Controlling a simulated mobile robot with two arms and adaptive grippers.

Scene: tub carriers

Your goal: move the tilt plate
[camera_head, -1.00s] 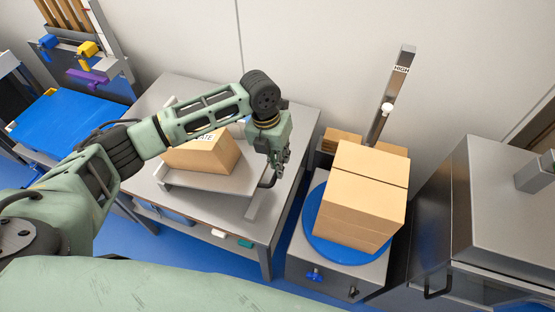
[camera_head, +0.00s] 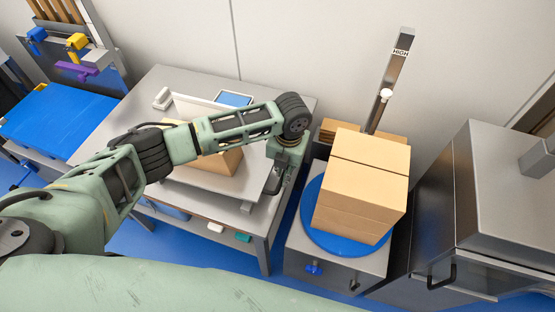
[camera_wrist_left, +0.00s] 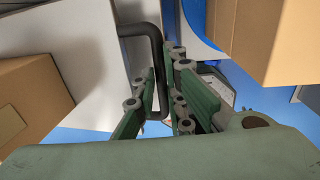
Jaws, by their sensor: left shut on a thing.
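The tilt plate (camera_head: 258,178) is a light grey plate on the steel table, with a cardboard box (camera_head: 218,165) on it. My left arm hides part of both. A dark bent handle (camera_head: 277,182) is at the plate's right side. My left gripper (camera_head: 277,188) is at this handle and shut on it. In the left wrist view the dark handle (camera_wrist_left: 153,65) runs down between the fingers (camera_wrist_left: 160,108), with the pale plate (camera_wrist_left: 85,60) and the box (camera_wrist_left: 30,100) to its left. My right gripper is not in view.
Right of the table, stacked cardboard boxes (camera_head: 362,185) stand on a blue turntable (camera_head: 313,228), close to my left gripper. A post marked HIGH (camera_head: 392,75) rises behind. A steel cabinet (camera_head: 500,190) is at far right. A blue-topped bench (camera_head: 60,120) is at far left.

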